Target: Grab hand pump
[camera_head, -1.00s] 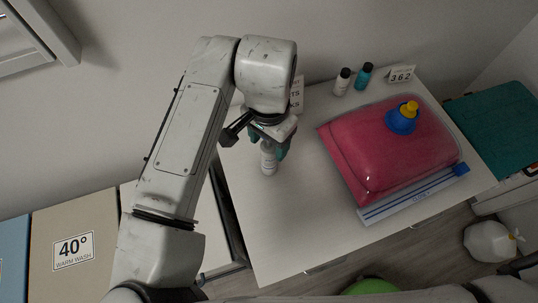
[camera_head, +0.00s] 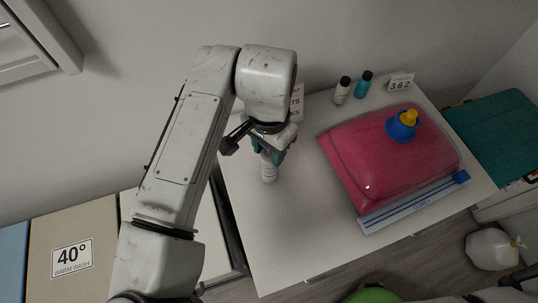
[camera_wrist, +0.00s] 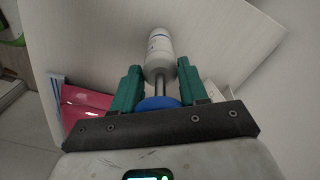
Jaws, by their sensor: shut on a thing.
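The hand pump has a white cylinder body (camera_head: 269,172), seen in the head view on the white tabletop below my gripper (camera_head: 269,156). In the wrist view, its white body (camera_wrist: 160,52) lies beyond the fingertips, with a grey metal rod and a blue disc (camera_wrist: 158,103) nearer the palm. The teal fingers of my gripper (camera_wrist: 158,74) are on both sides of the pump and shut on it. In the head view my arm and wrist hide the pump's upper part. I cannot tell whether its base touches the table.
Two small bottles (camera_head: 342,90) (camera_head: 363,84) and a number card (camera_head: 400,82) stand behind. The tabletop's front left is clear.

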